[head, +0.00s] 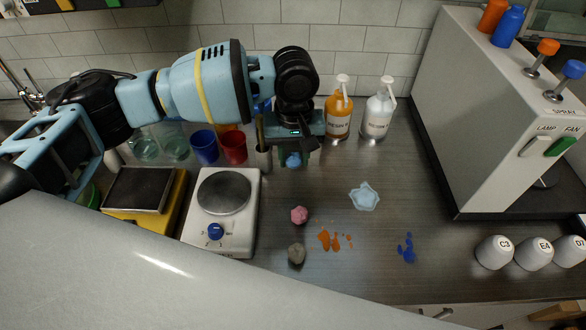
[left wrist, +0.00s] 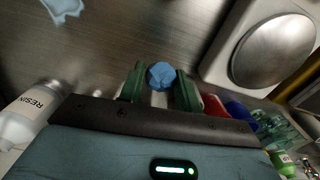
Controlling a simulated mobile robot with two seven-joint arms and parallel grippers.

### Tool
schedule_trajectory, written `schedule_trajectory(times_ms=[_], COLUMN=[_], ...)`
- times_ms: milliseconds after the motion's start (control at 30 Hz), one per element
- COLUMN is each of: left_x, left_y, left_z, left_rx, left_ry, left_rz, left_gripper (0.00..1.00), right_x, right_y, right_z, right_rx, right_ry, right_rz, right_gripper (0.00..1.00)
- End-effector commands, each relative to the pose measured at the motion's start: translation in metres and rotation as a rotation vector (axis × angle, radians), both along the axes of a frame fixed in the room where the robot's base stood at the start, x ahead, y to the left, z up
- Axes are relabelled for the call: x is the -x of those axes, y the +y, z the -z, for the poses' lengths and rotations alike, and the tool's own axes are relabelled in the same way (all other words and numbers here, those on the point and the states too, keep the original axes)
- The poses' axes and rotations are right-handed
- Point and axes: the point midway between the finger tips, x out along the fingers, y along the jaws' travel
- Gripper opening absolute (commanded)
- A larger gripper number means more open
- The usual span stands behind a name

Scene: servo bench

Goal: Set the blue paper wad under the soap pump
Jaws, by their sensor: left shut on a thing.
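The blue paper wad (head: 293,161) is held between the fingertips of my left gripper (head: 293,157), above the bench. It also shows in the left wrist view (left wrist: 161,76), between the green fingers of the same gripper (left wrist: 160,84). Two pump bottles stand by the back wall, right of the gripper: an orange one (head: 338,112) and a whitish one (head: 377,115), both with white pump heads. A bottle in the left wrist view (left wrist: 28,112) has a label reading RESIN. I cannot tell which is the soap pump. My right gripper is not in view.
A pink wad (head: 299,215), a grey wad (head: 296,254) and a pale blue crumpled piece (head: 364,196) lie on the bench, near orange (head: 325,238) and blue (head: 408,248) spills. A hotplate (head: 222,230) stands left. A large box (head: 480,110) and labelled cups (head: 494,252) stand right.

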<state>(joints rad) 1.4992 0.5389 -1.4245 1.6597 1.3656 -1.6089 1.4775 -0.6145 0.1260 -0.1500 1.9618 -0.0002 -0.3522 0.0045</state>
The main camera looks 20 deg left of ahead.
Motion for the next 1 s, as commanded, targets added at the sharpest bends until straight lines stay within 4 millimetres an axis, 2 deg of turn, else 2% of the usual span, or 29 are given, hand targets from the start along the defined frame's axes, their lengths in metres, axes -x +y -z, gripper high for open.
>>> schedule_trajectory(times_ms=[33, 100, 233, 667, 833, 1000], left_x=[0.0, 0.0, 0.0, 0.002, 0.019, 0.051], left_y=[-0.001, -0.001, 0.0, 0.002, 0.022, 0.051], left_z=[-0.011, -0.02, -0.031, -0.034, -0.026, -0.015], left_rx=[0.003, 0.001, 0.0, 0.0, -0.001, 0.0], left_ry=[-0.004, -0.004, -0.002, 0.001, 0.0, 0.0], left_rz=[0.001, 0.001, 0.001, 0.008, 0.084, 0.218], left_gripper=[0.13, 0.13, 0.13, 0.13, 0.13, 0.13], right_x=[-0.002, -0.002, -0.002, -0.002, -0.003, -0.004], right_y=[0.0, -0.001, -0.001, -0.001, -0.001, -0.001], right_z=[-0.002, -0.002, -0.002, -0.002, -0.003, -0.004], right_rx=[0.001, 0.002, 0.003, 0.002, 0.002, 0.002], right_ry=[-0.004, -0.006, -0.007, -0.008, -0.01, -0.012], right_rz=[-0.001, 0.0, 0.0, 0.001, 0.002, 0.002], right_gripper=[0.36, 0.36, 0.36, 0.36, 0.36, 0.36])
